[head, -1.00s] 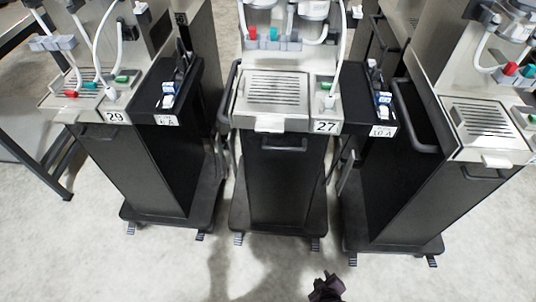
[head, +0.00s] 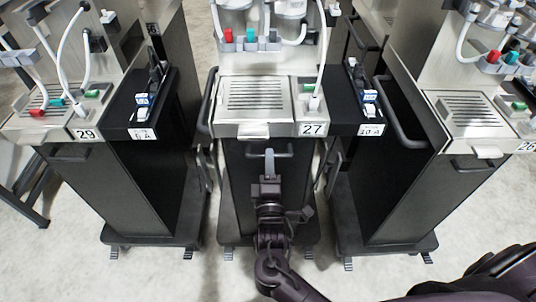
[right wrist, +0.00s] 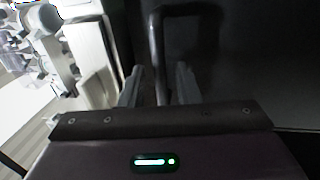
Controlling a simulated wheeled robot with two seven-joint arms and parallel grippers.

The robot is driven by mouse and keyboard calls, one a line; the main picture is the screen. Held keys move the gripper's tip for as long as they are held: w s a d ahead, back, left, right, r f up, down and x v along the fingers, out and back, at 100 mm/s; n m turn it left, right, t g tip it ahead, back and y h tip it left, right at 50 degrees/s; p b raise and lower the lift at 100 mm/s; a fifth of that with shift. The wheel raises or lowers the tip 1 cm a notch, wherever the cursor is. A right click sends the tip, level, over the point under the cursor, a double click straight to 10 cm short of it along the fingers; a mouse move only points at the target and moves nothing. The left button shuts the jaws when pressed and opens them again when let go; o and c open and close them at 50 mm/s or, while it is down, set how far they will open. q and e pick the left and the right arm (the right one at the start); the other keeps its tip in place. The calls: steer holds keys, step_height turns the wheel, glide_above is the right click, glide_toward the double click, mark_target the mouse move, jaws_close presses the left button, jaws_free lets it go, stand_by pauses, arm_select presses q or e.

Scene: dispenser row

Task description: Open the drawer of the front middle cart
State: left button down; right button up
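The front middle cart, labelled 27, has a dark drawer front (head: 240,185) below its metal drip tray. A dark bar handle (head: 282,154) is at the drawer's top; the drawer looks closed. My right gripper (head: 269,156) is at this handle, its arm reaching up from below and covering part of the drawer front. In the right wrist view, the handle (right wrist: 157,45) runs between the two open fingers of my right gripper (right wrist: 159,85), with gaps visible beside the bar. My left gripper is not in view.
Cart 29 (head: 85,170) stands to the left and another cart (head: 400,195) to the right, both close to the middle one. Pale floor is clear in front.

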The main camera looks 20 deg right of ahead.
steer(key=shift+x, duration=1.1)
steer(key=shift+c, duration=0.2)
jaws_close()
